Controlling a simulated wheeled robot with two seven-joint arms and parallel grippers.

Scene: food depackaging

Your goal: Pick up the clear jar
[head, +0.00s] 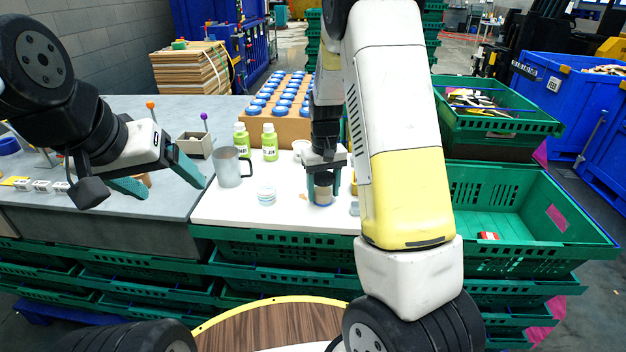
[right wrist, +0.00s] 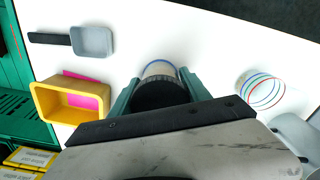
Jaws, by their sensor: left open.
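The clear jar (head: 323,194), with a dark top and a blue ring at its base, stands upright on the white table. My right gripper (head: 324,180) points down over it, with one finger on each side. In the right wrist view the jar (right wrist: 160,70) sits between the green fingertips of my right gripper (right wrist: 160,86), its dark round top close to both. Whether the fingers press on it is not clear. My left gripper (head: 160,186) is open and empty above the grey counter at the left, far from the jar.
A striped cup (head: 267,195), a grey mug (head: 230,167) and green bottles (head: 269,142) stand left of the jar. A box of blue-capped items (head: 285,128) is behind. A yellow container (right wrist: 68,103) and a grey scoop (right wrist: 92,42) lie nearby. Green crates (head: 520,205) stand right.

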